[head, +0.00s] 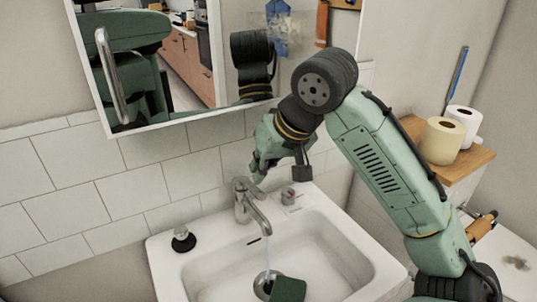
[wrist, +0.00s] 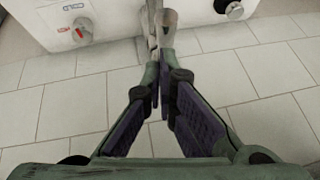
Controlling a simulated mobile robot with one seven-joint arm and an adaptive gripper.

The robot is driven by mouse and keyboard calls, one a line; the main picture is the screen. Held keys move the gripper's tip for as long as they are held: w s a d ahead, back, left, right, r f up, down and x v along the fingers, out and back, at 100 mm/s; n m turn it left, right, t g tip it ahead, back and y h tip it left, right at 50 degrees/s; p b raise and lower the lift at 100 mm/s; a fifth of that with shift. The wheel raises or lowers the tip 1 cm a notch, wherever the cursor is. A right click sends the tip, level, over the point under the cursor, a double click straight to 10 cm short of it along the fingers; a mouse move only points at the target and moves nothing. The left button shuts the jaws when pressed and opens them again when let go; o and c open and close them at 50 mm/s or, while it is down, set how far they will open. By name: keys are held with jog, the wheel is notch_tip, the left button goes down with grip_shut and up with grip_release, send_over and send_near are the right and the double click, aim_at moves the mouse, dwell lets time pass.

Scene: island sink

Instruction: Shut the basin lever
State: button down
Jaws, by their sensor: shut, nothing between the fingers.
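The basin tap (head: 245,205) is a grey metal faucet at the back of the white sink (head: 165,275), with its lever (head: 241,183) on top. A thin pale stream seems to fall from its spout toward the drain. My gripper (head: 259,172) is shut and empty, just above and right of the lever; I cannot tell whether it touches. In the wrist view the shut fingers (wrist: 165,85) point at the tap (wrist: 167,20), whose near end lies by the fingertips and is partly hidden by them.
A small knob (head: 288,196) sits on the sink's back right, a black-based piece (head: 183,240) on its left. A dark green block (head: 288,290) lies in the basin. A mirror cabinet (head: 150,127) hangs above. Paper rolls (head: 442,141) stand on a wooden shelf (head: 470,158) at right.

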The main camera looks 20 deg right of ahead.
aim_at(251, 188)
jog(key=shift+w+f, duration=0.15)
jog(key=shift+f, duration=0.1)
jog(key=f+t+b, duration=0.1)
jog(key=b, duration=0.2)
jog(key=s+f+t+b, duration=0.1)
jog(key=t+b, duration=0.1)
jog(key=shift+s+y+b, duration=0.15)
jog(key=shift+y+b, duration=0.15)
jog(key=shift+b, duration=0.1)
jog(key=shift+a+f, duration=0.1)
